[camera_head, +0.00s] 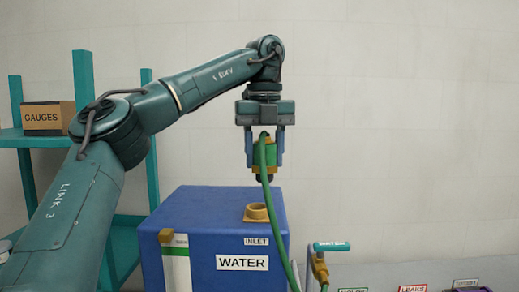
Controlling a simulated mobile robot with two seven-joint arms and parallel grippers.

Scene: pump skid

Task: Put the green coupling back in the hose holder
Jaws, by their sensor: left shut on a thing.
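My left gripper (265,162) points straight down above the blue tank and is shut on the green coupling (270,156). The coupling is upright, with a dark lower end. I cannot make out the hose holder in this view. My right gripper is not in view.
The blue tank (200,205) carries WATER and INLET labels. A teal shelf (30,138) with a GAUGES box (47,118) is at left. Small labels, including LEAKS (412,288), show at bottom right.

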